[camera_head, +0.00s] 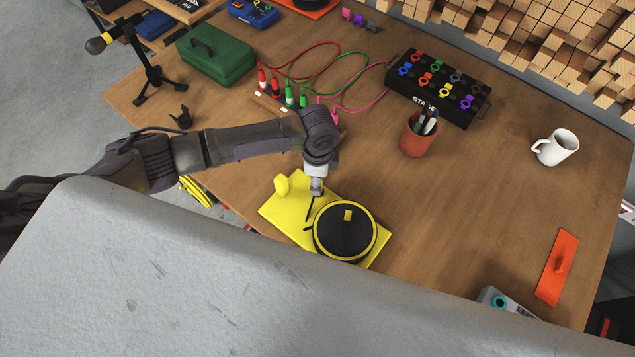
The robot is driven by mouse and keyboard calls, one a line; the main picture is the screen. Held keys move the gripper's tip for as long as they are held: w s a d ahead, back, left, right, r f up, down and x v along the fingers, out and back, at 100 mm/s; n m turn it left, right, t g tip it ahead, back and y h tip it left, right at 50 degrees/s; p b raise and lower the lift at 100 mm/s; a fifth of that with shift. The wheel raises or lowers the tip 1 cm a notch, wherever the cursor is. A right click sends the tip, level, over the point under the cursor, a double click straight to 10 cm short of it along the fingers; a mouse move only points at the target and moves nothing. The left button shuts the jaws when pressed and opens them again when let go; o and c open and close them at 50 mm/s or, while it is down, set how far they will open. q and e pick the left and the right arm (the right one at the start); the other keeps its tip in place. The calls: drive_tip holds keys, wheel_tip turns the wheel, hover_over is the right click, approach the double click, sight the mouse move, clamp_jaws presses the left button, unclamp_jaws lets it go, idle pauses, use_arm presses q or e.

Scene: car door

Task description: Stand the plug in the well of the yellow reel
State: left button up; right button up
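The yellow reel has a round black top with a yellow rim (345,245) and lies on a yellow plate (284,210). A small yellow patch (347,215) shows on its black top; I cannot tell whether it is the well or a part standing there. A rounded yellow piece (281,184) stands at the plate's far left corner. Red and green plugs (276,88) stand in a wooden rack behind my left arm; which plug is meant is not clear. My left gripper (313,200) points down over the plate, just beyond the reel. Its fingers are too small to read. My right gripper is out of view.
A black stage box (438,88) with coloured connectors, a terracotta pen pot (416,138) and a white mug (556,147) stand to the right. A green case (216,55) is at the left. The table right of the reel is clear up to an orange plate (557,268).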

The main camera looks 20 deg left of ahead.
use_arm(q)
wheel_tip(320, 180, up, 9)
drive_tip(key=shift+f, duration=0.2)
drive_tip(key=shift+s+f, duration=0.1)
drive_tip(key=shift+s, duration=0.05)
idle(0.7)
